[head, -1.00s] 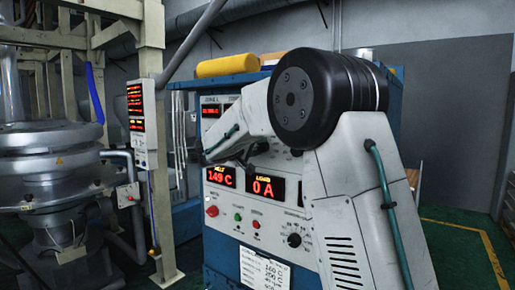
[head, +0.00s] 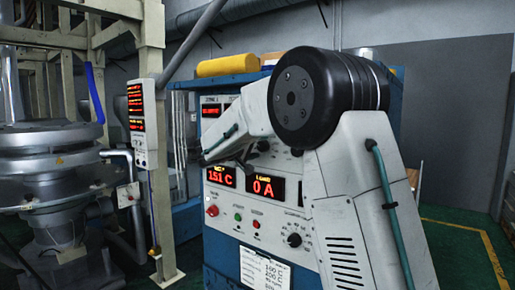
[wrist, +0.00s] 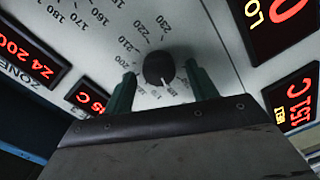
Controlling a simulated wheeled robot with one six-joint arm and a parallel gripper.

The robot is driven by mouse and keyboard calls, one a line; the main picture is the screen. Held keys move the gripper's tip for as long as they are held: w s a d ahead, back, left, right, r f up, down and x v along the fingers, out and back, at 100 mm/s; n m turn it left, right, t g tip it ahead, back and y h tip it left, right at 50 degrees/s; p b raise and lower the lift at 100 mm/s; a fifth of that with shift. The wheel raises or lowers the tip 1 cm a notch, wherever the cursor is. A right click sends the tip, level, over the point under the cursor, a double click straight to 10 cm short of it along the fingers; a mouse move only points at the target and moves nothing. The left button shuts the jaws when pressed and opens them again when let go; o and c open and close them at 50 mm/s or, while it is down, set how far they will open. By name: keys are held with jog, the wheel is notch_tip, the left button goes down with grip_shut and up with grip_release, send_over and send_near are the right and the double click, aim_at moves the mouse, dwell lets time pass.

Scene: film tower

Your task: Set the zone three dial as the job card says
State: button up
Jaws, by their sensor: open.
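In the wrist view a black round dial knob (wrist: 158,69) sits on a pale panel, with a printed scale around it; 160 to 230 can be read in part. A light pointer mark shows on the knob's lower side. My gripper (wrist: 161,77) is open, its two green fingers on either side of the knob with gaps between. The dial's own zone label is not readable. In the head view the job card (head: 264,271) is fixed low on the blue cabinet; lines like 160 C and 200 C show, and its bottom is cut off. My arm hides much of the panel.
A zone 4 display (wrist: 26,58) and another red display (wrist: 88,101) lie left of the knob in the wrist view. The melt display (head: 221,177) reads 151 C and the load display (head: 264,188) 0 A. Another black knob (head: 294,240) sits lower on the panel.

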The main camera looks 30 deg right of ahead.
jog(key=v, duration=0.7)
jog(key=shift+a, duration=0.2)
jog(key=s+a+f+n+g+y, duration=0.2)
jog(key=s+f+g+y, duration=0.4)
jog(key=s+f, duration=0.9)
jog(key=s+a+f+y, duration=0.1)
jog(key=s+a+y, duration=0.2)
jog(key=s, duration=0.6)
jog(key=s+a+f+t+y, duration=0.1)
jog(key=s+a+y, duration=0.3)
jog(key=s, duration=0.5)
jog(key=s+a+f+t+y, duration=0.1)
jog(key=s+a+y, duration=0.2)
jog(key=s, duration=0.7)
jog(key=a, duration=0.2)
jog(key=shift+a+y, duration=0.3)
